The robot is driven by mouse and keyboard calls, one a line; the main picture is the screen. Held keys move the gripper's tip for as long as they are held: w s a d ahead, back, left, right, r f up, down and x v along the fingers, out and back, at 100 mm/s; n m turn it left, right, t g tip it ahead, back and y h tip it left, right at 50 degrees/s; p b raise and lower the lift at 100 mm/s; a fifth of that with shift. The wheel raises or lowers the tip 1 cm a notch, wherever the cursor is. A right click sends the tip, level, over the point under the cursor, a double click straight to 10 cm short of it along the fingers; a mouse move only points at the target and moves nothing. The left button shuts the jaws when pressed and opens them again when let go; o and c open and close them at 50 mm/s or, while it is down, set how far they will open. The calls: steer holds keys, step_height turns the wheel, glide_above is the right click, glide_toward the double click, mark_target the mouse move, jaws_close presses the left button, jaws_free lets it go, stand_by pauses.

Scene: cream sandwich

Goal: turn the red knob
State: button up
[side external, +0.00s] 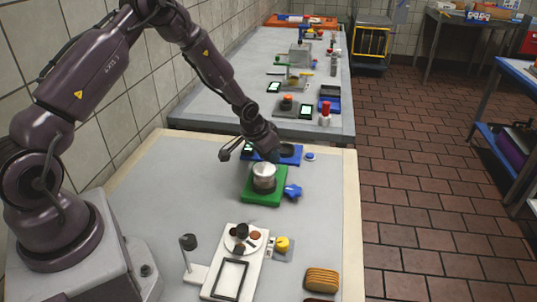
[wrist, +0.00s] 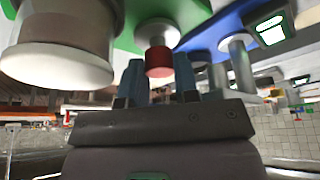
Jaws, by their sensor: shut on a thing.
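The red knob (wrist: 159,62) shows in the wrist view on a round metal stem at the edge of the green base (wrist: 128,40). My gripper (wrist: 160,80) has one finger on each side of it and is shut on it. In the side external view my gripper (side external: 267,154) is low behind the metal pot, and the red knob is hidden there. The green base (side external: 258,199) carries the metal pot (side external: 264,172), which looms close at the left in the wrist view (wrist: 60,50).
A blue unit (side external: 288,158) stands just behind the green base, and a blue knob (side external: 293,190) sits at its right. A white board (side external: 215,285) with a plate (side external: 258,233), a yellow knob (side external: 282,243) and bread slices (side external: 321,278) are nearer. The table's right side is clear.

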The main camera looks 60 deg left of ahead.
stand_by(0.3)
steer(key=o, duration=0.6)
steer(key=shift+o, duration=0.2)
